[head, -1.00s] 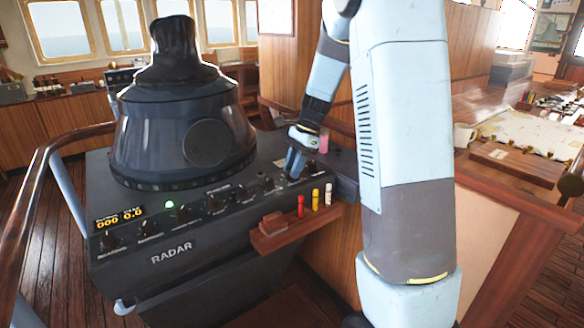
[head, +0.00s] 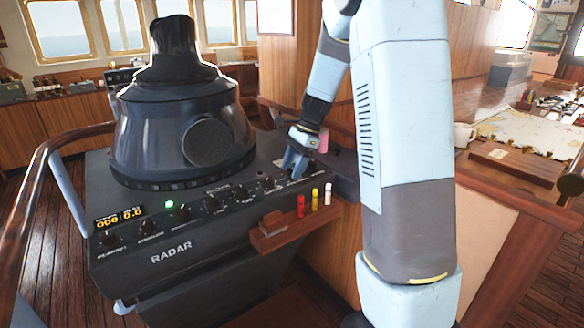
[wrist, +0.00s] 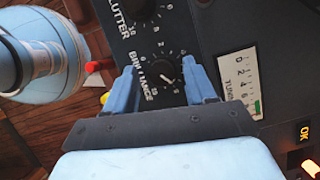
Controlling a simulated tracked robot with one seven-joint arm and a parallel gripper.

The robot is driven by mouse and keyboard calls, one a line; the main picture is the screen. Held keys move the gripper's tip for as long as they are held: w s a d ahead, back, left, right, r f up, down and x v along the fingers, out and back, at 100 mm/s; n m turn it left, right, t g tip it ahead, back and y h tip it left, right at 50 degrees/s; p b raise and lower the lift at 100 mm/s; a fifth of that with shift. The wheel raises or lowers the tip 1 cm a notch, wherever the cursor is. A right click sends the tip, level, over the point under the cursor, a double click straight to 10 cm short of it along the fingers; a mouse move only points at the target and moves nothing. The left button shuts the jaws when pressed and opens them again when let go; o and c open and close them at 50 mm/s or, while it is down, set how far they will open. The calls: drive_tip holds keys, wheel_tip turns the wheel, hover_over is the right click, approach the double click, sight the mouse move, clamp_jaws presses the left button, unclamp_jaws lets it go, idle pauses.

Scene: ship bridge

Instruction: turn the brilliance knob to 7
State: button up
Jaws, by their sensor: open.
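The radar console (head: 215,235) stands at the left in the head view, with a row of black knobs along its sloping front panel. My gripper (head: 293,170) is over the right end of that row, pointing down. In the wrist view, the black knob labelled BRILLIANCE (wrist: 162,70) lies between the two blue fingers of my gripper (wrist: 163,76). The fingers are open, one on each side of the knob; I cannot tell whether they touch it. A white pointer mark shows on the knob, towards the lower right in that view. Some scale numbers are too small to read surely.
The CLUTTER knob (wrist: 138,10) is beside the brilliance knob. A TUNING scale (wrist: 240,85) is on the other side. A small wooden rack (head: 275,232) with red, yellow and white pegs juts from the console front. A wooden rail (head: 40,170) curves around the left.

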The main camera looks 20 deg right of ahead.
drive_tip(key=shift+r, duration=0.1)
drive_tip(key=s+v, duration=0.1)
drive_tip(key=v, duration=1.2)
drive_tip(key=shift+w+r, duration=0.3)
drive_tip(key=shift+w, duration=0.2)
drive_tip(key=shift+s, duration=0.1)
drive_tip(key=s+a+r+n+t+h, duration=0.1)
drive_tip(key=s+a+n+t+h, duration=0.1)
drive_tip(key=s+n, duration=0.6)
drive_tip(key=s+a+n+t+h, duration=0.2)
drive_tip(key=s+n, duration=0.6)
drive_tip(key=s, duration=1.3)
drive_tip(key=shift+a+r+t+h, duration=0.3)
drive_tip(key=shift+a+r+t, duration=0.1)
drive_tip(key=shift+a+t, duration=0.75)
drive_tip(key=shift+d, duration=0.1)
